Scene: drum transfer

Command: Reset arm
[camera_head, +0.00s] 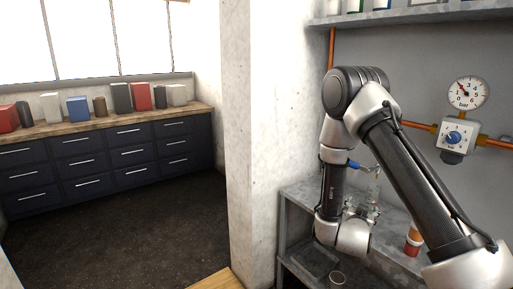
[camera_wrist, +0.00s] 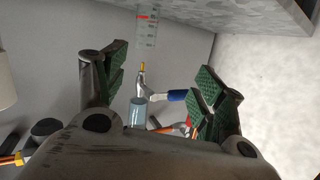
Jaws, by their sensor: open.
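My arm reaches over the grey metal bench on the right in the head view. My gripper (camera_head: 362,212) hangs near the back of the bench, partly hidden by my own wrist. In the wrist view my gripper (camera_wrist: 160,85) shows two green-padded fingers spread wide, with nothing held between them. Beyond the fingers is a metal tap with a blue lever (camera_wrist: 177,95) and a brass tip. A clear graduated vessel with red marks (camera_wrist: 147,30) lines up with the tip. The blue lever also shows in the head view (camera_head: 353,164).
An orange-and-white container (camera_head: 413,240) stands on the bench right of my gripper. A pressure gauge (camera_head: 468,92) and a blue-knobbed regulator (camera_head: 455,136) are on the wall. A shelf (camera_head: 420,14) is above. A pale wall pillar (camera_head: 262,140) stands left; dark floor beyond is clear.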

